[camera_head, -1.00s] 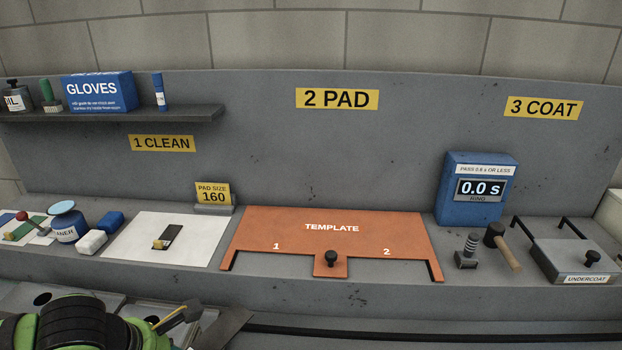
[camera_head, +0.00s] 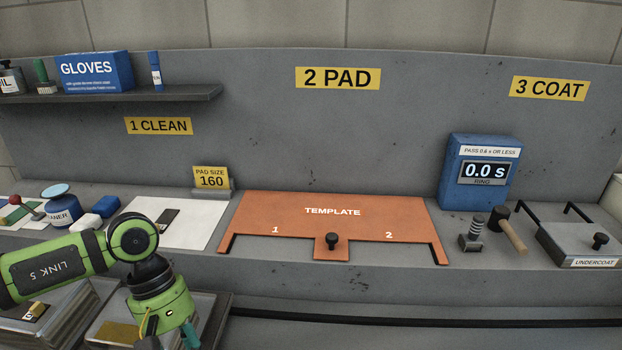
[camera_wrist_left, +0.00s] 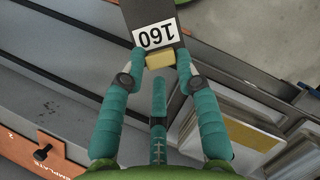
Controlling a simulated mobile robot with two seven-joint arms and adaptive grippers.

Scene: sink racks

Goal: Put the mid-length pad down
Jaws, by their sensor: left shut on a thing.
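My left gripper (camera_wrist_left: 160,63) is shut on the small yellow block of a dark flat pad labelled 160 (camera_wrist_left: 182,20) in the left wrist view. The pad reaches past the fingertips and is cut off by the top edge. In the head view my left gripper (camera_head: 168,338) is at the bottom edge, partly cut off, and the held pad cannot be made out. It is over or near the trays, in front of the bench. A yellow sign (camera_head: 211,178) reads PAD SIZE 160. My right gripper is not in view.
An orange template (camera_head: 340,217) with slots 1 and 2 lies on the bench. A white sheet (camera_head: 196,232) with a dark piece is left of it. A blue timer (camera_head: 484,150), a mallet (camera_head: 508,230) and an undercoat box (camera_head: 585,243) are right. A tray (camera_head: 215,310) stands low left.

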